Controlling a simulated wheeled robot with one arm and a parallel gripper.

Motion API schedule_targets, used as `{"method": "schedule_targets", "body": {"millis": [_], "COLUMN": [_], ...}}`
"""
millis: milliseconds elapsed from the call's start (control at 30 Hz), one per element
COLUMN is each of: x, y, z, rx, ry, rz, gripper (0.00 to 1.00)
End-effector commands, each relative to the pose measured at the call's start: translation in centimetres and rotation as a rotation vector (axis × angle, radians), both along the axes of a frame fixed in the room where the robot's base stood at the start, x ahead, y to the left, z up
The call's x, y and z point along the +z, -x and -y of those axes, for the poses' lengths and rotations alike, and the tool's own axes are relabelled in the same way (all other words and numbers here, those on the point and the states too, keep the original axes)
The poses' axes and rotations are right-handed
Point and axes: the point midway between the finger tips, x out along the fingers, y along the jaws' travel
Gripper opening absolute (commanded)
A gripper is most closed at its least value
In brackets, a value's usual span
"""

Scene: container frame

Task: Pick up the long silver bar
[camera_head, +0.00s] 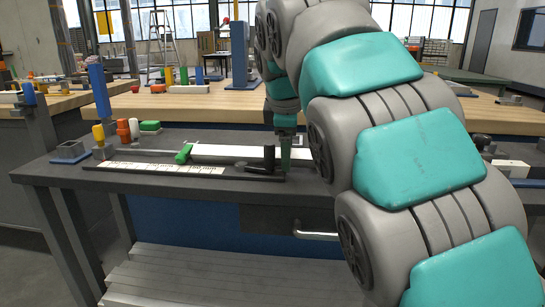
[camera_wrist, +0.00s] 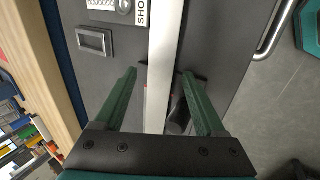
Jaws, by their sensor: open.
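A long pale silver bar (camera_wrist: 165,50) runs lengthwise through the wrist view, between my two green fingers. My gripper (camera_wrist: 158,75) is open, with one finger on each side of the bar and a gap visible on the left. In the head view, a long pale bar (camera_head: 230,151) lies across the dark bench, with a green block at its left end. My gripper (camera_head: 285,162) points down near its right part. My arm hides what lies further right. I cannot tell the exact height of the fingertips over the bench.
A white marked ruler strip (camera_head: 165,168) lies along the front of the dark bench (camera_head: 60,178). Red, yellow and green pieces (camera_head: 123,130) stand at the left. A dark handle-like piece (camera_head: 267,160) is close to my gripper. A drawer handle (camera_head: 315,235) sticks out below.

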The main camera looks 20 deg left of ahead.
Motion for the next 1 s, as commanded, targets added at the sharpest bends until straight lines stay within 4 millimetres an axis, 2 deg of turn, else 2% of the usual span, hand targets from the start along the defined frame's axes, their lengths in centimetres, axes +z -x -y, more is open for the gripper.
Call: {"method": "schedule_targets", "body": {"millis": [167,800,1000], "x": [0.0,-0.03,-0.04], "y": [0.0,0.01,0.02], "z": [0.0,0.02,0.02], "rx": [0.0,0.0,0.0], "ry": [0.0,0.001,0.001], "rz": [0.0,-0.002,-0.002], "gripper": [0.71,0.0,0.0]}}
